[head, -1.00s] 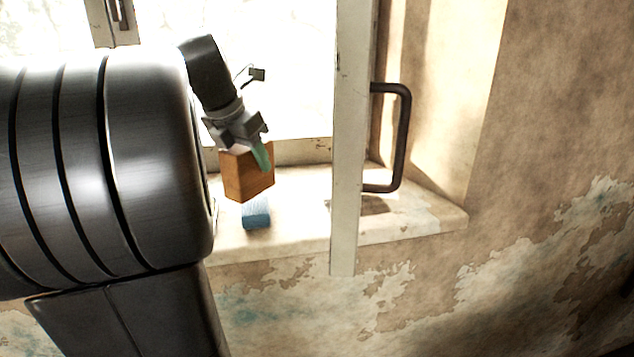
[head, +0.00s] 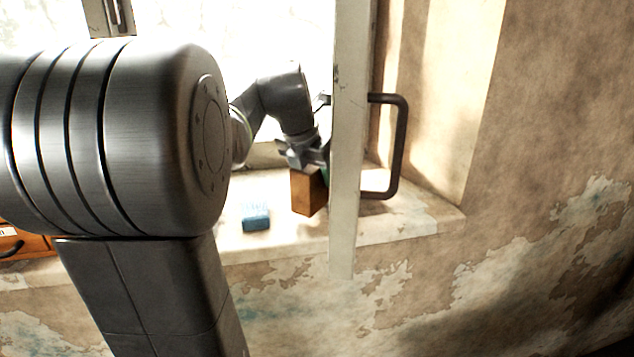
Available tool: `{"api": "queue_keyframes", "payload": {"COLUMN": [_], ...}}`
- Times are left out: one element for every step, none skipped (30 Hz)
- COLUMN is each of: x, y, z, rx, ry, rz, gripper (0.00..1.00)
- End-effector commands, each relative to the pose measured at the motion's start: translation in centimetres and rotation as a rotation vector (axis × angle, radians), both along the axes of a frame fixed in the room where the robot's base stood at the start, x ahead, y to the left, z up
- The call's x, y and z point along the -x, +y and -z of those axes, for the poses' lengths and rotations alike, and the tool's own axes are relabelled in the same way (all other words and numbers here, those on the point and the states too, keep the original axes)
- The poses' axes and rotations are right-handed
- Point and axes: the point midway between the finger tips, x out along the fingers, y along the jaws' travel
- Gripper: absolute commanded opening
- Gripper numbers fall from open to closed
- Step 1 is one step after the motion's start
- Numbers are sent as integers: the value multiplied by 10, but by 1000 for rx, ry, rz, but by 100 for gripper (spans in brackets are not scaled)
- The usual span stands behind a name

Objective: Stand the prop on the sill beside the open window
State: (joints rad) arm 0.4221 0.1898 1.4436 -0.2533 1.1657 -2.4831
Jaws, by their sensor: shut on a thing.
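My gripper (head: 312,160) is shut on the prop (head: 307,193), an orange-brown wooden block. It holds the block by its top, slightly tilted, close to the left side of the open window (head: 346,200). The window sash is seen nearly edge-on, with a dark handle (head: 401,150) on its right side. The block is over the sill (head: 290,228); I cannot tell whether its bottom touches the sill. The gripper's fingers are partly hidden by the block and the sash.
A small blue block (head: 256,217) lies on the sill to the left of the prop. An orange drawer unit (head: 30,243) shows at the lower left. The sill right of the sash looks clear. The peeling wall (head: 540,120) bounds the right side.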

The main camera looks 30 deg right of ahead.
Motion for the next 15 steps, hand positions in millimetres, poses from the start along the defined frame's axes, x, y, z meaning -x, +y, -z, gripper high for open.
{"api": "queue_keyframes", "payload": {"x": [0,0,0,1,1,1,1,1,1,1,1,1,1,1,1], "y": [0,0,0,-1,-3,-3,-4,-4,-4,-4,-4,-4,-4,-4,-4], "z": [9,13,18,19,21,23,23,24,24,24,24,24,24,24,25], "rx": [-1,-2,-1,-1,-1,0,1,0,0,0,0,0,0,0,0], "ry": [2,3,1,2,1,0,-1,-2,-2,-2,-2,-2,-1,-1,-1], "rz": [0,1,0,0,1,1,1,1,1,1,1,1,0,0,0], "gripper": [14,14,14,14,14,14,14,14,14,14,14,14,14,14,14]}}
